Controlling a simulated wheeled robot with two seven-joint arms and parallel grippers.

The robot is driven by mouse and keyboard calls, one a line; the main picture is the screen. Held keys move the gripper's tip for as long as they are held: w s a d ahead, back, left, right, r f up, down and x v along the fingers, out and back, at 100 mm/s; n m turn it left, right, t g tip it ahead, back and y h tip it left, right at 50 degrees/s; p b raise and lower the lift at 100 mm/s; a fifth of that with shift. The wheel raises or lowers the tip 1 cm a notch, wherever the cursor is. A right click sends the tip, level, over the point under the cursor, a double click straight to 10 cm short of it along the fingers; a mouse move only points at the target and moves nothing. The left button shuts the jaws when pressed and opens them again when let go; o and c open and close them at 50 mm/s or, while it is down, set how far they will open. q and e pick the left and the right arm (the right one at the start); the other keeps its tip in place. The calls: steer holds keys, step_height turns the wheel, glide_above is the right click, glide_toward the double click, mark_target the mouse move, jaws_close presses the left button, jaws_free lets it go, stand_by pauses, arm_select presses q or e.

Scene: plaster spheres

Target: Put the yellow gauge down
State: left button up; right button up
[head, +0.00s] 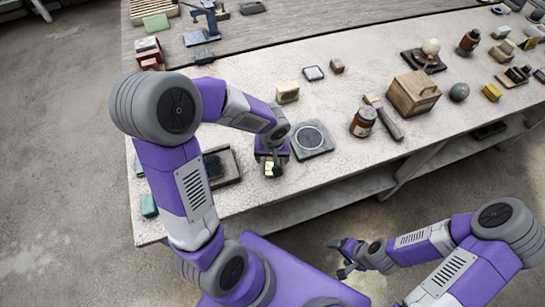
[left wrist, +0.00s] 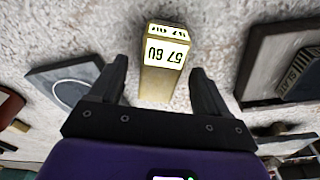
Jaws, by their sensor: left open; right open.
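The yellow gauge (left wrist: 160,62) is a brass-yellow block with white number labels, seen in the left wrist view on the pale, rough tabletop. My left gripper (left wrist: 158,88) is open, with one finger on each side of the gauge and a visible gap at both sides. In the head view the gauge (head: 269,169) shows as a small yellow patch below my left gripper (head: 274,163), near the table's front edge, partly hidden by the gripper. My right gripper (head: 345,259) is open and empty, in front of the table and away from its objects.
A dark square plate with a ring (head: 310,140) lies just right of the gauge. A dark tray (head: 233,174) lies to its left. A jar (head: 363,122), a wooden box (head: 413,93) and a cream block (head: 287,92) stand farther off. The tabletop behind the ringed plate has bare room.

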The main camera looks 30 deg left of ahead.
mark_target(272, 162)
arm_select(q)
step_height(272, 162, up, 10)
steer(key=s+p, duration=0.1)
steer(key=p, duration=0.1)
steer(key=shift+d, duration=0.3)
arm_select(e)
step_height(272, 162, up, 3)
steer(key=shift+f, duration=0.1)
arm_select(q)
steer(key=shift+s, duration=0.15)
arm_select(e)
steer(key=shift+s, duration=0.1)
